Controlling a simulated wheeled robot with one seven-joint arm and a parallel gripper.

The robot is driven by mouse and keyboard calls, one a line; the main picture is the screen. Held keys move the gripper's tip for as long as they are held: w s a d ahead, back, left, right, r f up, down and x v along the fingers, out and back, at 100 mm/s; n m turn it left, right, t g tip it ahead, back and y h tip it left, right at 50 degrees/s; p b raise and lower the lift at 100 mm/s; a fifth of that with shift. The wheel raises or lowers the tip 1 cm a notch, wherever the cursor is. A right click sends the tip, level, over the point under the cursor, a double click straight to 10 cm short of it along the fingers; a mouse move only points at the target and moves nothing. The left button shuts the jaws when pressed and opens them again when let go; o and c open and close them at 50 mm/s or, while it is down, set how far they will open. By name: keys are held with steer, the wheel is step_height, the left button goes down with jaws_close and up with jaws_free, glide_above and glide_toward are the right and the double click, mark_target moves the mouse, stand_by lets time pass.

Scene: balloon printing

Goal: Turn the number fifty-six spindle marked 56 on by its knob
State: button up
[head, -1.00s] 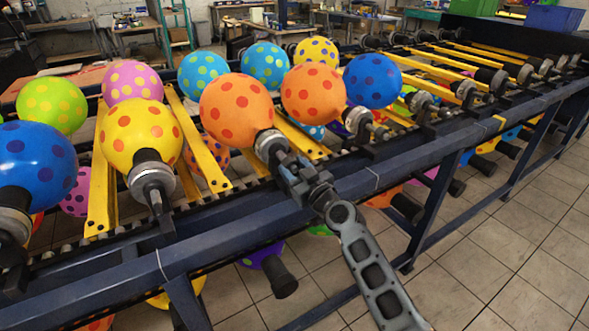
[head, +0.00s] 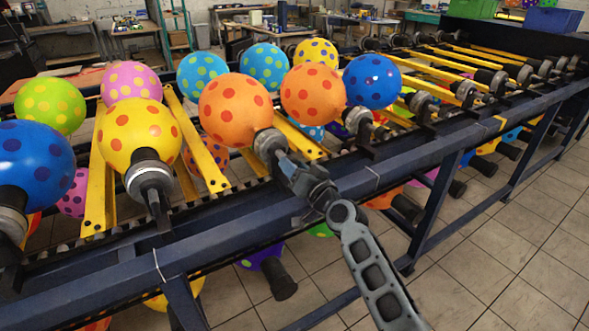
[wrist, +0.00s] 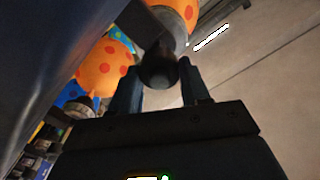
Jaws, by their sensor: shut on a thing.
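The spindle (head: 268,142) in front of me carries an orange balloon with red dots (head: 236,108). No number 56 is legible on it. My gripper (head: 287,166) is at the front end of this spindle, shut on its dark knob. In the wrist view the round dark knob (wrist: 160,70) sits between the two fingers of my gripper (wrist: 158,84), with the spindle and balloon (wrist: 180,10) beyond it. My gripper partly hides the knob in the head view.
A spindle with a yellow balloon (head: 138,133) stands to the left, and one with another orange balloon (head: 312,92) to the right. A dark blue rail (head: 240,226) runs along the front of the rack. Tiled floor (head: 500,240) is open at right.

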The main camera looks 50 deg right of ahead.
steer(key=m, duration=0.4)
steer(key=shift+m, duration=0.3)
steer(key=shift+d+f+m+p, duration=0.1)
steer(key=shift+m+p, duration=0.35)
steer(key=shift+m, duration=1.75)
steer(key=o, duration=1.1)
steer(key=shift+c, duration=0.2)
steer(key=v, duration=0.8)
steer(key=shift+b, duration=0.35)
